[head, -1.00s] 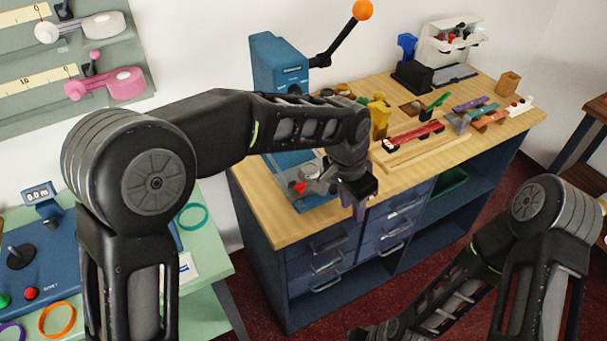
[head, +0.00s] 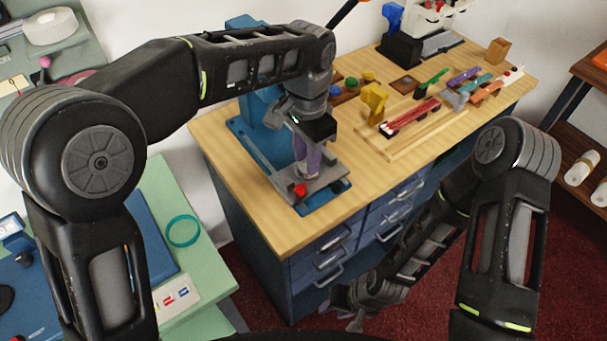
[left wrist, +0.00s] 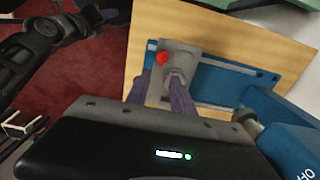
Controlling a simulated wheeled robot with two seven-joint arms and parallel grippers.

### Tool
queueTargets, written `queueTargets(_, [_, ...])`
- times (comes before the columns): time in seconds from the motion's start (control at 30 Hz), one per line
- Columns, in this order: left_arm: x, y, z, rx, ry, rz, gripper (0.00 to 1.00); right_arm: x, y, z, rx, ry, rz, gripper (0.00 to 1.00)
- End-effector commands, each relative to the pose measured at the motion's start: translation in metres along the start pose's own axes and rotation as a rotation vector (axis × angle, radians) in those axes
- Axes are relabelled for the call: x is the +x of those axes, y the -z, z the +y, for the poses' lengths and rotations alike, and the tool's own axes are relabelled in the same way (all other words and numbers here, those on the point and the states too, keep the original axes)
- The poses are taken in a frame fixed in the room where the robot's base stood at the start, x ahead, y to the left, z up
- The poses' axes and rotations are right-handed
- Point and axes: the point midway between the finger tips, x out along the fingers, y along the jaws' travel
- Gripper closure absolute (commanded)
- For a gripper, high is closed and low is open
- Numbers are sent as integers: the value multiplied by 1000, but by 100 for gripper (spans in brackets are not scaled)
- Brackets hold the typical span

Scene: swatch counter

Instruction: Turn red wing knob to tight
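The red wing knob (head: 299,189) sits at the front end of a grey metal block (head: 326,176) on the blue press base (head: 250,150). In the left wrist view the knob (left wrist: 163,58) shows just beyond the gap between my purple fingers. My left gripper (head: 307,168) is open and points down over the block, close behind the knob. In the left wrist view its fingertips (left wrist: 160,75) are apart with nothing between them; I cannot tell whether one touches the block. My right gripper (head: 357,322) hangs low in front of the drawers; its fingers are too small to read.
The wooden bench top (head: 270,220) is bare around the press base's front. A yellow clamp-like piece (head: 373,102) and a wooden tray (head: 400,140) with a red bar stand to the right. A green counter (head: 215,270) lies at lower left.

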Motion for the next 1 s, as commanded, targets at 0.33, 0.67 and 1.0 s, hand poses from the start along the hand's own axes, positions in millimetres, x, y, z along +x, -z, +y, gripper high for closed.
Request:
queueTargets(0.33, [26,-1,0,-1,-1,-4,72,-4,0,-1,0,-1,0,64])
queueTargets(0.67, [72,-1,0,-2,-1,-2,72,-9,-1,-3,2,-3,-2,64])
queueTargets(1.0, [79,0,0,-1,0,0,72,-9,-1,-3,2,-3,-3,64])
